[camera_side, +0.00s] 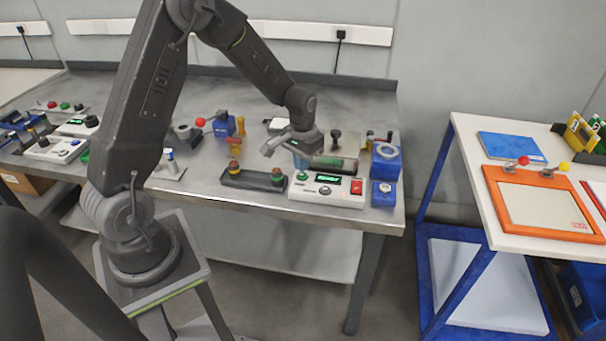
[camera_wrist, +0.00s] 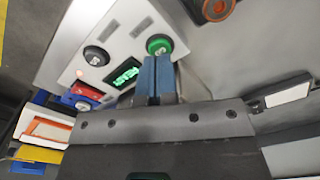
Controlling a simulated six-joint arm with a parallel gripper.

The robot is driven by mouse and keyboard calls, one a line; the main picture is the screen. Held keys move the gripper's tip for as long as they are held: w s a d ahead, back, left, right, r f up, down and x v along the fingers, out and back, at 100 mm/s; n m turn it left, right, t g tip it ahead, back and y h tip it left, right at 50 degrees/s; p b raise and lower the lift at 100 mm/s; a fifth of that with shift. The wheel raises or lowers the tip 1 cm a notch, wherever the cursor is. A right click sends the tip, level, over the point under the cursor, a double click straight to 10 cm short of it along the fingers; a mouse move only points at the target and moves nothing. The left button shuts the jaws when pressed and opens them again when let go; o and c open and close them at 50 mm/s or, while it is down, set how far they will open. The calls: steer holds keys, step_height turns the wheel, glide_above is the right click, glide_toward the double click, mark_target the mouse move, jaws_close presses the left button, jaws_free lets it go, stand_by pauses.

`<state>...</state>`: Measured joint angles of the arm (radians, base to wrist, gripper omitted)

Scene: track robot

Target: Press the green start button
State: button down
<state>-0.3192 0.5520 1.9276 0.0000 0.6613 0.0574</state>
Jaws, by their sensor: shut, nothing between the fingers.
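The green button (camera_wrist: 159,44) is a round green-rimmed cap at one end of a white control box (camera_wrist: 75,45). In the side view, the green button (camera_side: 302,176) is at the back left of the white box (camera_side: 312,193) on the grey bench. My gripper (camera_wrist: 154,62) is shut and empty, its blue fingers pointing at the button with the tips at the cap's near edge. In the side view, my gripper (camera_side: 301,164) points down just above the button; I cannot tell whether it touches. The fingers hide part of the cap in the wrist view.
The box also bears a lit green display (camera_side: 327,179), a dark knob (camera_side: 324,190) and a red switch (camera_side: 356,187). A dark two-button strip (camera_side: 254,180) lies to its left, blue blocks (camera_side: 384,170) to its right.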

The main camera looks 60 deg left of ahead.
steer(key=shift+f, duration=1.05)
stand_by(0.4)
steer(key=shift+r, duration=2.75)
steer(key=shift+d+r, duration=0.1)
steer(key=shift+r, duration=0.1)
steer(key=s+d+r+m+t, duration=0.1)
steer(key=s+d+r+t, duration=0.1)
steer(key=s+d+r, duration=0.35)
steer(key=s+d+r+m+t, duration=0.1)
steer(key=s+d+r, duration=0.2)
steer(key=r, duration=0.5)
steer(key=s+d+r+t, duration=0.1)
steer(key=s+d+r, duration=0.1)
steer(key=s, duration=0.4)
steer(key=s+d+r+m+t, duration=0.1)
steer(key=s+d+r, duration=0.1)
steer(key=s, duration=0.3)
steer(key=shift+s+d+r+t, duration=0.25)
steer(key=shift+s+r+t, duration=0.05)
steer(key=shift+s+r, duration=0.1)
